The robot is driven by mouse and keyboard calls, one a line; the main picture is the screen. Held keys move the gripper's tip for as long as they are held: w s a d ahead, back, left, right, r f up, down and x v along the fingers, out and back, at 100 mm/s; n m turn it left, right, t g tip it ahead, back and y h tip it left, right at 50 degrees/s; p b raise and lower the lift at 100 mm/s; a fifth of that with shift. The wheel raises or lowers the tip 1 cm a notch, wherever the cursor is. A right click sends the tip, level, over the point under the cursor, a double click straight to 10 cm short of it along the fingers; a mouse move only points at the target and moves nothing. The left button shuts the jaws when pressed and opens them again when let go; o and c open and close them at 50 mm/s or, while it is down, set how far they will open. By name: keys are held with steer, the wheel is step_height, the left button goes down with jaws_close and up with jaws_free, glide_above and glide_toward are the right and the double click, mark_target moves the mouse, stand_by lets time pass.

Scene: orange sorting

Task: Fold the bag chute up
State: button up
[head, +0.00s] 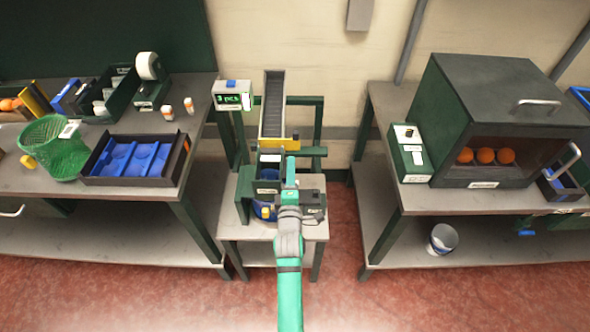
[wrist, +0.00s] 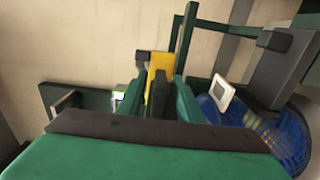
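The grey ribbed chute (head: 272,108) slopes down toward a small stand between the two benches. A yellow plate (head: 278,143) crosses its lower end and also shows in the wrist view (wrist: 157,82). Green-framed parts sit below it, over a blue net bag (head: 264,214); the bag shows at right in the wrist view (wrist: 290,142). I cannot tell which of these parts is the folding bag chute. My gripper (head: 291,170) is over the stand, just below the yellow plate. Its fingertips are not clear, and contact cannot be told.
A display reading "3 pcs" (head: 233,98) stands left of the chute. The left bench holds a green basket (head: 56,150) and a blue-lined tray (head: 132,158). The right bench holds a dark cabinet (head: 460,110) with oranges inside. A bucket (head: 442,238) stands on the lower shelf.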

stand_by(0.3)
jaws_close()
steer(key=shift+w+d, duration=0.1)
steer(key=shift+d, duration=0.05)
